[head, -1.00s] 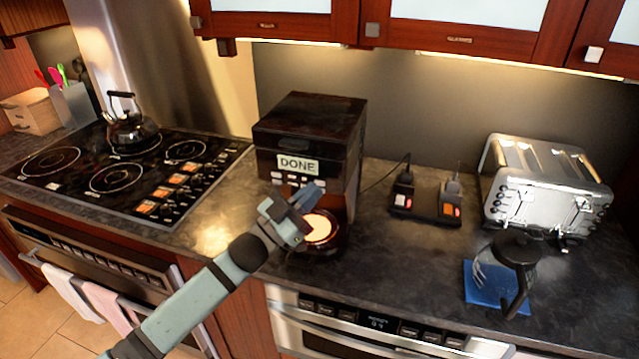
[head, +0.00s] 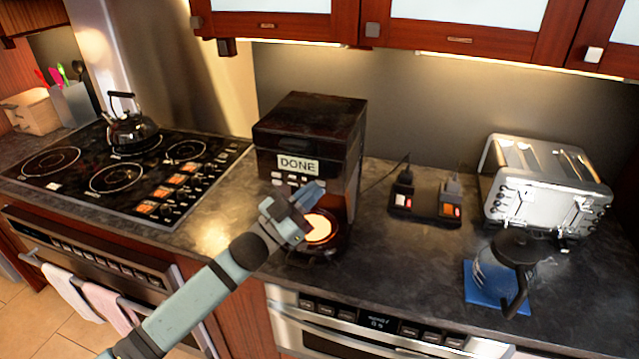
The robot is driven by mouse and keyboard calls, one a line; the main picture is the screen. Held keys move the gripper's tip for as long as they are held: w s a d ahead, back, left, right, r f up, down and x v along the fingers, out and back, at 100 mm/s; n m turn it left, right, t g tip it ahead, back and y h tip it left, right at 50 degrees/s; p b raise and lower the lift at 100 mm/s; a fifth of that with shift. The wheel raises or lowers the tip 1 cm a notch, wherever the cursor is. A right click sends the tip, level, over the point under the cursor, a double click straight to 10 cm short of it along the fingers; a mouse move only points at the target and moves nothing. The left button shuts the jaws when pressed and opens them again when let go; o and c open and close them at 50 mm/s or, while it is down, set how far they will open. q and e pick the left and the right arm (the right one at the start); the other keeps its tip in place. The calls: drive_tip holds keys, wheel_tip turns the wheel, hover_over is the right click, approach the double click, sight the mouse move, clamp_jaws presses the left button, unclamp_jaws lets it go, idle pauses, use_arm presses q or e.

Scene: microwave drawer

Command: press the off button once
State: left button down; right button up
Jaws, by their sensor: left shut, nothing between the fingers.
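A dark coffee maker (head: 309,120) stands on the counter with a lit "DONE" display (head: 298,165). A row of small light buttons (head: 291,180) sits just under the display. I cannot read which button is the off button. My left gripper (head: 314,193) is shut and empty, its fingertips just below and in front of the right end of the button row. I cannot tell whether the tips touch a button. The gripper partly hides the glowing warming plate (head: 321,228). My right gripper is not in view.
A glass carafe (head: 497,262) with a dark lid stands on a blue mat (head: 482,308) at the right. A power strip (head: 427,205) with plugs and a steel toaster (head: 545,190) stand behind it. A stove with a kettle (head: 131,132) is at the left.

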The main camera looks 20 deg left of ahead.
use_arm(q)
drive_tip(key=shift+w, duration=0.3)
drive_tip(key=shift+w, duration=0.25)
idle(0.5)
drive_tip(key=shift+s, duration=0.75)
drive_tip(key=shift+s+p, duration=0.1)
drive_tip(key=shift+p, duration=0.2)
drive_tip(key=s+p, duration=0.1)
drive_tip(key=s, duration=0.3)
drive_tip(key=shift+s+a, duration=0.1)
drive_tip(key=shift+s, duration=0.3)
